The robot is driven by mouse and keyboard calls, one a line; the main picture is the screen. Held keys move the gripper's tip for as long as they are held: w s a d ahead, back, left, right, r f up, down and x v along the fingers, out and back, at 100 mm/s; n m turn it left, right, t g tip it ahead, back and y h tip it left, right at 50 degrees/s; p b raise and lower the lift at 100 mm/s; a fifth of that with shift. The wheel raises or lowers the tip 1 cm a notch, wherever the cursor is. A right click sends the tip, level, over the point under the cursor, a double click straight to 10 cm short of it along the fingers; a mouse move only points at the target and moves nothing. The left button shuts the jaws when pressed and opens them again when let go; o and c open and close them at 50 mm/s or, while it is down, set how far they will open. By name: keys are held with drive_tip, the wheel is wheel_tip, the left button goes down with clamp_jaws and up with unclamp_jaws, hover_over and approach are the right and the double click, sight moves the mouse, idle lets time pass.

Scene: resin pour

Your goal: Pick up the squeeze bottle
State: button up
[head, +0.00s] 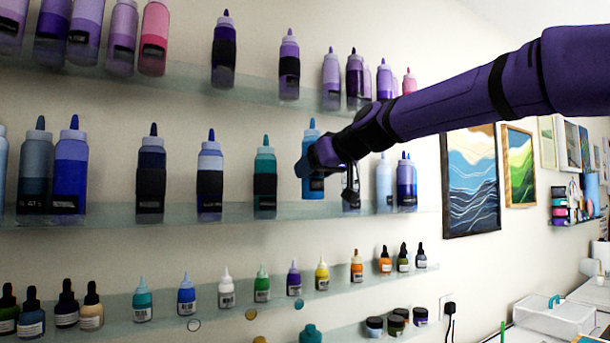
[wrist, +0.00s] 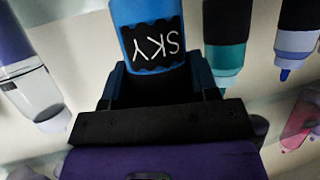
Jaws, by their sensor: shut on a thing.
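The squeeze bottle is sky blue with a blue pointed tip. It stands upright in the head view (head: 313,187) at the middle shelf, and its base shows a little higher than its neighbours' bases. My gripper (head: 308,163) is closed around its body and hides part of it. In the wrist view the bottle (wrist: 150,68) appears upside down, with a black label reading SKY. The gripper's blue fingers (wrist: 160,86) sit on either side of it.
A teal bottle (head: 264,170) stands close to the left on the middle glass shelf (head: 100,219). Blue bottles (head: 406,185) stand to the right. Purple bottles (head: 289,62) line the shelf above, and small paint bottles (head: 262,285) the shelf below. Framed pictures (head: 470,180) hang to the right.

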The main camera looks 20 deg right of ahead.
drive_tip(key=s+d+r, duration=0.1)
drive_tip(key=s, duration=0.9)
drive_tip(key=shift+s+d, duration=0.25)
drive_tip(key=shift+d, duration=0.1)
